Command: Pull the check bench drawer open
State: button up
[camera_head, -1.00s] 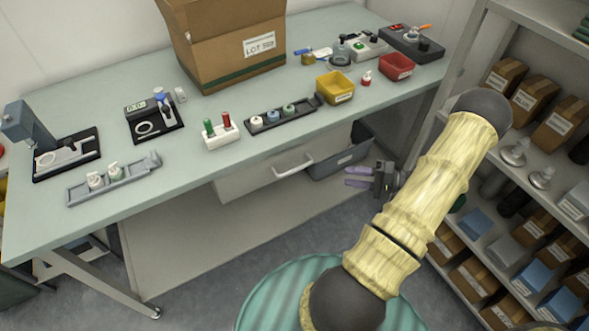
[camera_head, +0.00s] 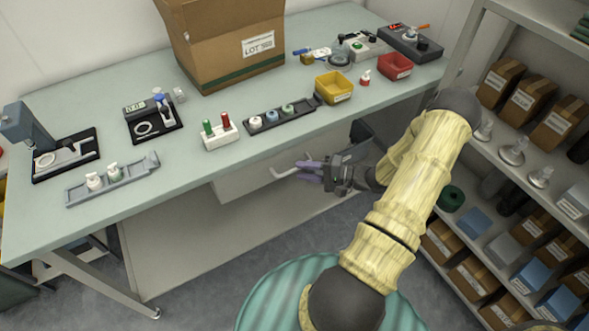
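The check bench (camera_head: 190,199) has a light green top. Its pale drawer (camera_head: 240,181) sits under the front edge, with a white bar handle (camera_head: 285,173) on its face. The drawer front looks flush with the bench. My gripper (camera_head: 305,172) is at the right end of the handle, its purple fingers pointing left. The fingers look spread apart with a gap between them. I cannot tell whether they touch the handle. My gripper hides the right part of the drawer front.
A dark grey bin (camera_head: 362,133) hangs under the bench, partly behind my arm. A shelf rack with boxes (camera_head: 525,100) stands close on the right. A large carton (camera_head: 225,50), a yellow tray (camera_head: 334,88) and a red tray (camera_head: 395,67) stand on the bench. The floor (camera_head: 200,285) before it is clear.

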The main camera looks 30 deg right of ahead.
aim_at(295, 169)
jog(key=shift+x, duration=1.85)
grip_shut()
jog(key=shift+s, duration=0.15)
